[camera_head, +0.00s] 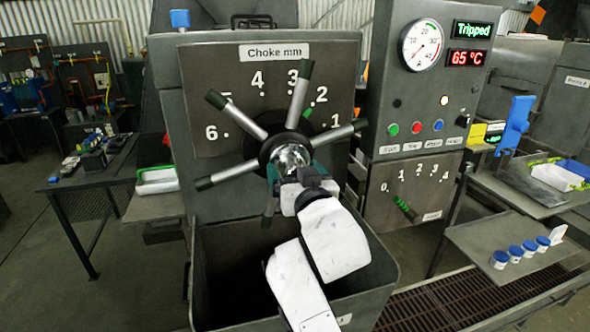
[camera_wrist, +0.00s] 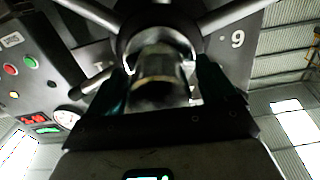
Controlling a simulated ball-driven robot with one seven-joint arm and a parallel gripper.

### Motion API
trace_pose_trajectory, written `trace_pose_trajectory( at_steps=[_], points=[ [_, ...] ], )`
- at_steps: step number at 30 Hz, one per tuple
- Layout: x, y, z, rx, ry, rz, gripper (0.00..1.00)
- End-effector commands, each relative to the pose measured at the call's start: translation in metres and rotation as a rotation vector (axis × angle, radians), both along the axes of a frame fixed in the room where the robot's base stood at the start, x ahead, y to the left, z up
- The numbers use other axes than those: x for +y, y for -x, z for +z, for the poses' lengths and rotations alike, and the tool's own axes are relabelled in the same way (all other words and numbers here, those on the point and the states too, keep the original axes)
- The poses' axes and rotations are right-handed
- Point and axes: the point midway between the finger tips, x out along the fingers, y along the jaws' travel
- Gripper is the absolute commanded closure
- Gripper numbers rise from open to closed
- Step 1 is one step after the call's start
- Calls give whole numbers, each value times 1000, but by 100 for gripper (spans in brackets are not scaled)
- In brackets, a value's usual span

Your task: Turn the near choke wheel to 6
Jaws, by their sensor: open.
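The near choke wheel (camera_head: 232,113) has several grey spokes with dark green grips around a dark hub, in front of a plate marked "Choke mm" with numbers 1 to 6. A small green mark (camera_head: 307,112) shows by the 2; it seems to be the pointer. The 6 (camera_head: 211,132) is at the plate's left. My gripper (camera_head: 288,174) is in front of the shiny hub centre (camera_head: 290,155). In the wrist view, my open gripper (camera_wrist: 165,80) has its dark fingers on either side of the hub's cylindrical end (camera_wrist: 160,75); contact cannot be told. My arm hides the lower spokes.
A control panel (camera_head: 459,100) at right reads "Tripped" and 65 °C, with a gauge, buttons and a lower 0-to-4 scale. An open dark bin (camera_head: 225,318) stands below the wheel. Shelves with blue-capped jars (camera_head: 500,259) are at right, and a bench (camera_head: 80,183) at left.

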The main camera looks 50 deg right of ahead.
Motion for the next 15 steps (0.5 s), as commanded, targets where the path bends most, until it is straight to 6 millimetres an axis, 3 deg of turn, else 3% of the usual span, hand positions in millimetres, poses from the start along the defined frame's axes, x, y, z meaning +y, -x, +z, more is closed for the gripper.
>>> trace_pose_trajectory(
  at_steps=[8,15],
  points=[
    [-1,-1,0,0,0,0,16],
    [-1,-1,0,0,0,0,39]
  ],
)
